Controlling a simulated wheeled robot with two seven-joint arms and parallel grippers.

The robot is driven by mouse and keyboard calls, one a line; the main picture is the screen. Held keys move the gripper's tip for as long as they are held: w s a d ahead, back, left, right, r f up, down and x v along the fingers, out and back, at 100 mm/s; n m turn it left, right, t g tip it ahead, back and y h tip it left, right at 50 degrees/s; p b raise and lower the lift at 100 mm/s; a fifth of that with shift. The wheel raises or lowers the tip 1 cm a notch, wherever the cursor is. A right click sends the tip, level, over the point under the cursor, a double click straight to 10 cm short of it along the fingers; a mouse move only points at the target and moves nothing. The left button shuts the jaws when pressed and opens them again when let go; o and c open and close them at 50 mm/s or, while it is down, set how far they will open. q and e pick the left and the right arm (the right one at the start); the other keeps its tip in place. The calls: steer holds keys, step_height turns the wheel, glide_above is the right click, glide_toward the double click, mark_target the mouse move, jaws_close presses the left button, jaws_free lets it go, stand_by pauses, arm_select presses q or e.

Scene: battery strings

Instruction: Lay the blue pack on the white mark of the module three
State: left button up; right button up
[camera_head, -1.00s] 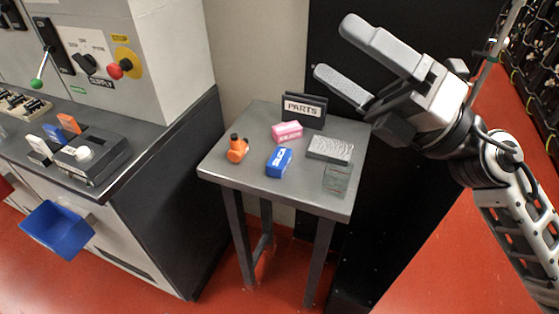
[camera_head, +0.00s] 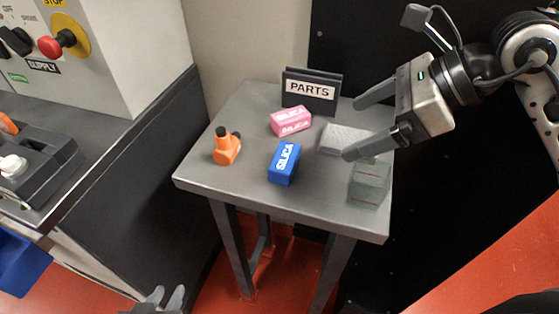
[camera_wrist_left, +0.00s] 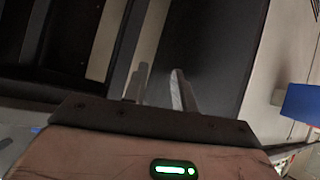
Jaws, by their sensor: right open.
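The blue pack (camera_head: 284,163), marked SILICA, lies on the small grey table (camera_head: 225,188), left of my right gripper. My right gripper (camera_head: 354,129) is open and empty over the table's right side, its fingers pointing left around the grey textured block and apart from the blue pack. My left gripper (camera_head: 168,296) shows only its fingertips at the bottom edge, below the table and to its left. In the left wrist view its fingers (camera_wrist_left: 159,80) stand apart with nothing between them. Module three and its white mark are not in view.
A pink pack (camera_head: 291,121), an orange part (camera_head: 226,147), a grey textured block (camera_head: 342,139), a translucent greenish block (camera_head: 370,183) and a PARTS sign (camera_head: 311,92) share the table. A bench with a SUPPLY panel stands left. A blue bin (camera_head: 20,262) hangs there.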

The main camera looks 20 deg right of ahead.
steer(key=p, duration=0.1)
glide_toward(285, 156)
steer(key=x, duration=0.5)
steer(key=shift+s+d+f, duration=0.1)
steer(key=shift+d+f, duration=0.15)
steer(key=shift+d, duration=0.05)
steer(key=x, duration=0.1)
steer(key=p+x, duration=0.1)
steer(key=x, duration=0.2)
steer(key=shift+a+r, duration=0.15)
steer(key=shift+a, duration=0.25)
steer(key=shift+w+a+f, duration=0.2)
steer(key=shift+w+f, duration=0.1)
steer(key=shift+f, duration=0.05)
steer(key=c, duration=1.2)
